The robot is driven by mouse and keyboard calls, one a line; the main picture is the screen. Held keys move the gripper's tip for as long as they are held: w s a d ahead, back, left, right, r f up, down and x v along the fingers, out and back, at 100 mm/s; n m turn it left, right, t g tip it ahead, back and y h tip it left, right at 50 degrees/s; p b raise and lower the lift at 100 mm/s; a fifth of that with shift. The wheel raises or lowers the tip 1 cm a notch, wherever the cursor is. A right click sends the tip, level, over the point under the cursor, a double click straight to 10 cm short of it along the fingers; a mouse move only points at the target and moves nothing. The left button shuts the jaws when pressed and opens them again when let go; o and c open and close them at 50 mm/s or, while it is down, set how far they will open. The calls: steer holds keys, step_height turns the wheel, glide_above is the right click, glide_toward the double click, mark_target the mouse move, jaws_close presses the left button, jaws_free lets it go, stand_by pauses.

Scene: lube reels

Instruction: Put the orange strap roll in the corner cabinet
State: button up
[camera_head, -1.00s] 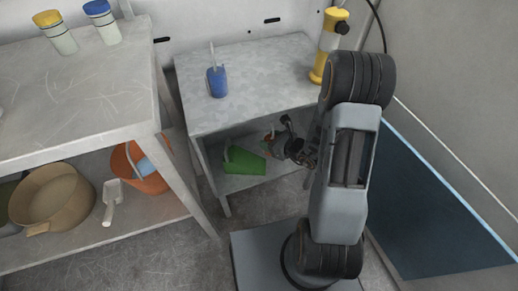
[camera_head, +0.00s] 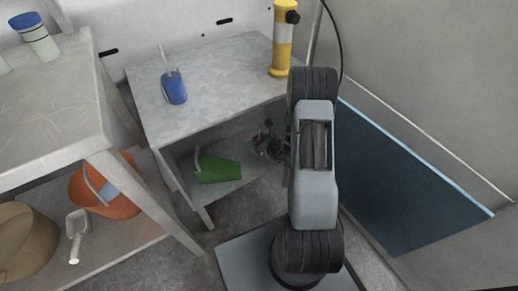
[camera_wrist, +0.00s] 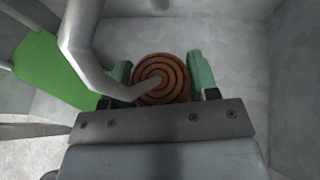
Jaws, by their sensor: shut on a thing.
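The orange strap roll (camera_wrist: 160,78) shows in the wrist view as an orange and dark ringed disc between the two green fingertips. My gripper (camera_wrist: 160,82) is shut on it. In the head view my gripper (camera_head: 276,148) is inside the open lower bay of the corner cabinet (camera_head: 150,110), toward its right side. The roll is mostly hidden there behind my arm and the dark gripper parts. I cannot tell whether the roll touches the shelf.
A blue scoop container (camera_head: 174,86) and yellow cylinder (camera_head: 283,50) are on top. An orange bucket (camera_head: 105,195) is under the left table.

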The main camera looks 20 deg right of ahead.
steer(key=shift+w+d+f+b, duration=0.2)
steer(key=shift+w+d+f, duration=0.15)
steer(key=shift+f, duration=0.25)
steer(key=shift+w+d+f+b, duration=0.2)
steer(key=shift+w+f, duration=0.2)
steer(key=shift+f, duration=0.15)
steer(key=shift+w+d+f+b, duration=0.1)
steer(key=shift+f+b, duration=0.8)
steer(key=shift+f, duration=0.7)
steer(key=shift+f, duration=0.1)
steer(key=shift+f, duration=0.15)
steer(key=o, duration=1)
